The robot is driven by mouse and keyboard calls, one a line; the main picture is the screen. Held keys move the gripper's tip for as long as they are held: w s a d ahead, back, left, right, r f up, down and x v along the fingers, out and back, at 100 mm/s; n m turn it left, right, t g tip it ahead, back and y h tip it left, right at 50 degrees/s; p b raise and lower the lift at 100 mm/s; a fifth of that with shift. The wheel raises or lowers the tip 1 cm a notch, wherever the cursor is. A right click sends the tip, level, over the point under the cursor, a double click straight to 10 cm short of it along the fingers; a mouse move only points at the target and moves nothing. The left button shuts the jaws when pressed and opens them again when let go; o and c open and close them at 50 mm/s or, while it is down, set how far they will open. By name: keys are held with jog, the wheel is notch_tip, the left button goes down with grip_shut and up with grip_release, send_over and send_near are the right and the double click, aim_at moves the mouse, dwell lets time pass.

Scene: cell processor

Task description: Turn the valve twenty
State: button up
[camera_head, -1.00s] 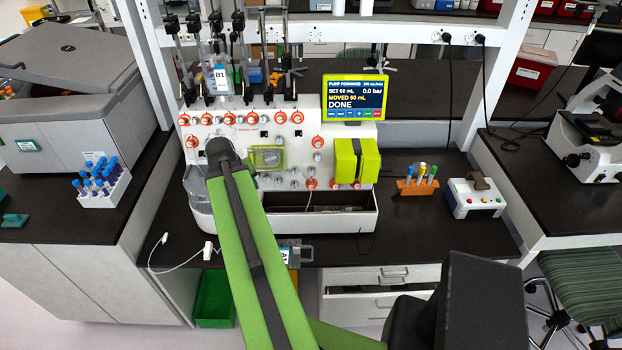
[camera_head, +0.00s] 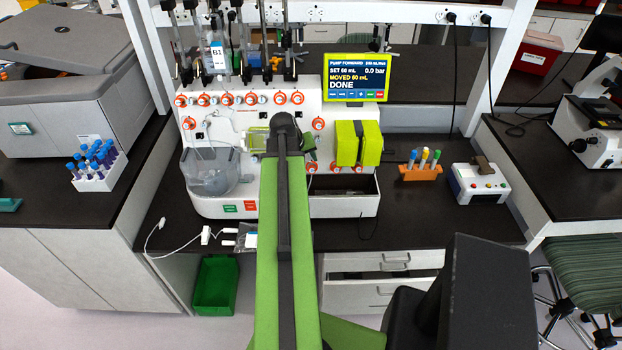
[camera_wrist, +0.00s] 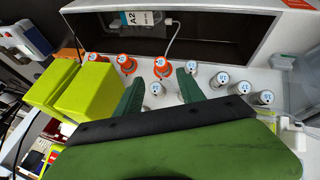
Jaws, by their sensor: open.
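The cell processor (camera_head: 225,205) is a white machine with orange-ringed and plain grey valve knobs on its front. I cannot read which knob is valve twenty. In the wrist view, my gripper (camera_wrist: 160,77) is open with two dark green fingers. A small grey knob (camera_wrist: 157,89) shows between the fingers, and an orange-ringed knob (camera_wrist: 163,67) lies just past the tips. Other grey knobs (camera_wrist: 240,88) stand to the right. No knob is clearly held.
A yellow-green pump block (camera_head: 358,143) sticks out right of my arm, below the screen (camera_head: 356,88) reading DONE. An open tray (camera_head: 345,185) lies below. An orange tube rack (camera_head: 420,172) and a small white device (camera_head: 480,183) stand to the right on the dark bench.

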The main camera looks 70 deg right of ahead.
aim_at(312, 170)
jog(key=b+x, duration=0.7)
jog(key=x, duration=0.3)
jog(key=shift+w+a, duration=0.1)
jog(key=shift+r, duration=0.15)
jog(key=shift+c, duration=0.5)
grip_shut()
jog(key=shift+a, duration=0.2)
jog(key=shift+d, duration=0.1)
